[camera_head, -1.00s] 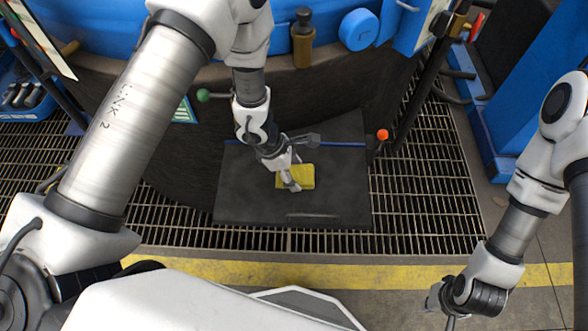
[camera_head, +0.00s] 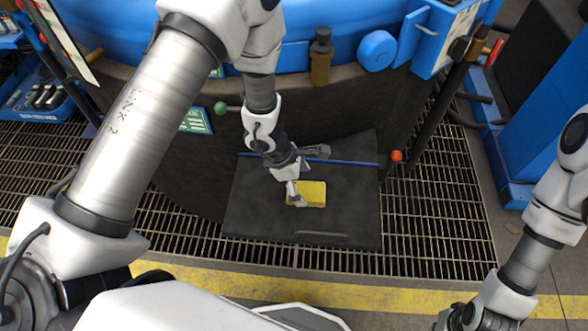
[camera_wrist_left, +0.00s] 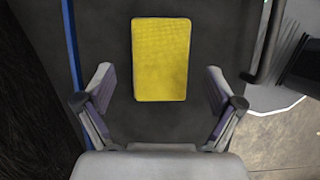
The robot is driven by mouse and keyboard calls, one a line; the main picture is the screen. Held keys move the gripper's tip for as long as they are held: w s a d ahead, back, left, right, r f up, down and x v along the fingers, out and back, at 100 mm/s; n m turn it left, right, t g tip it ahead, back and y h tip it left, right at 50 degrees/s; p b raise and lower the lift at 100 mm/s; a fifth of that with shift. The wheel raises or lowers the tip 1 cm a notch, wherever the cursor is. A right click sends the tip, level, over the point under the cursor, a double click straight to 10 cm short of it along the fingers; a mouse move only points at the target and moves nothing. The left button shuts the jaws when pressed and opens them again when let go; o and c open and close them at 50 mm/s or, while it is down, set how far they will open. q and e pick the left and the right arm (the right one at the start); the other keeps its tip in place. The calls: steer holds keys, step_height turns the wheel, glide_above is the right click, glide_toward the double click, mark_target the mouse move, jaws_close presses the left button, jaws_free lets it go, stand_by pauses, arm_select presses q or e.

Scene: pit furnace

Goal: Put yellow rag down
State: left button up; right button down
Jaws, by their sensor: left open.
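The yellow rag (camera_head: 312,194) lies flat as a folded rectangle on a dark mat-like plate (camera_head: 345,222). It also shows in the left wrist view (camera_wrist_left: 161,60), beyond the fingertips and between their lines. My left gripper (camera_head: 307,176) is over the rag in the head view, with its fingers spread. In the left wrist view the open jaws (camera_wrist_left: 160,98) are empty, one finger at each side, and the rag is apart from both. My right arm is at the lower right of the head view; its gripper's fingers are cut off by the bottom edge.
The plate rests on a metal grating (camera_head: 440,205) against a dark curved wall. An orange knob (camera_head: 397,156) and a green knob (camera_head: 220,108) stick out near the plate. A brown bottle (camera_head: 321,58) stands on the ledge above. A yellow floor stripe (camera_head: 375,296) runs in front.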

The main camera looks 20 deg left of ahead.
arm_select(q)
steer(key=p+v, duration=0.1)
steer(key=v, duration=0.8)
steer(key=shift+r, duration=0.3)
steer(key=shift+s+a, duration=0.1)
